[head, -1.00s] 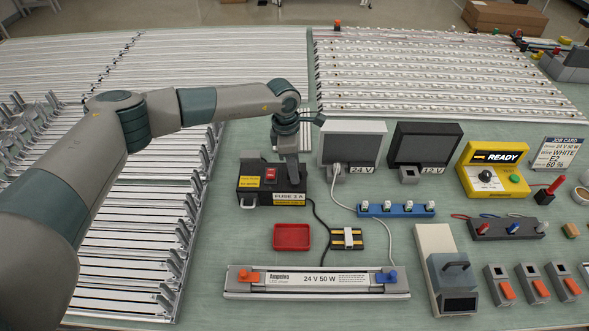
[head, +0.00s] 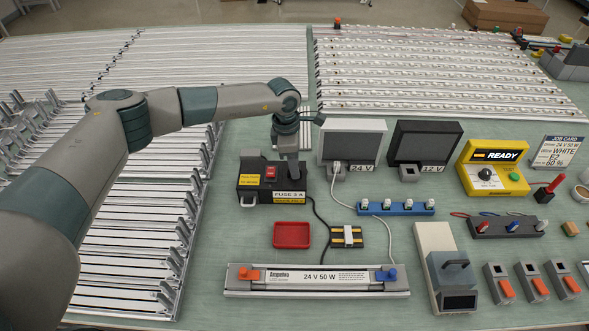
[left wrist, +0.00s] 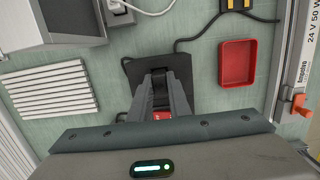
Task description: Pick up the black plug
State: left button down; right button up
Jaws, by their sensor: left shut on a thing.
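My left gripper (head: 292,178) points down at the right part of a black fuse box (head: 256,184) with a red switch and a "FUSE 3 A" label. In the left wrist view, its fingers (left wrist: 172,85) are shut on a small black plug (left wrist: 180,64), which shows between the fingertips against the dark box. The fingers hide much of the plug, and I cannot tell whether it is still seated in the box. A black cable runs from the box's right side to a small black-and-yellow block (head: 347,238). My right gripper is not in view.
A red tray (head: 292,246) lies in front of the box. The white 24 V unit (head: 352,142) and black 12 V unit (head: 425,142) stand to the right. A lamp bar (head: 318,291) lies at the front, and a blue socket strip (head: 396,215) sits right of centre.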

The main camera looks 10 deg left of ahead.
pick_arm(q)
jog(key=shift+w+r+b, duration=0.1)
jog(key=shift+r+b, duration=0.7)
notch_tip(320, 180, up, 2)
jog(key=shift+r+b, duration=0.15)
jog(key=shift+b, duration=0.75)
jog(key=s+d+r+b, duration=0.3)
jog(key=d+r+b, duration=0.2)
jog(key=d, duration=0.6)
jog(key=shift+d+r, duration=0.2)
jog(key=shift+r, duration=0.9)
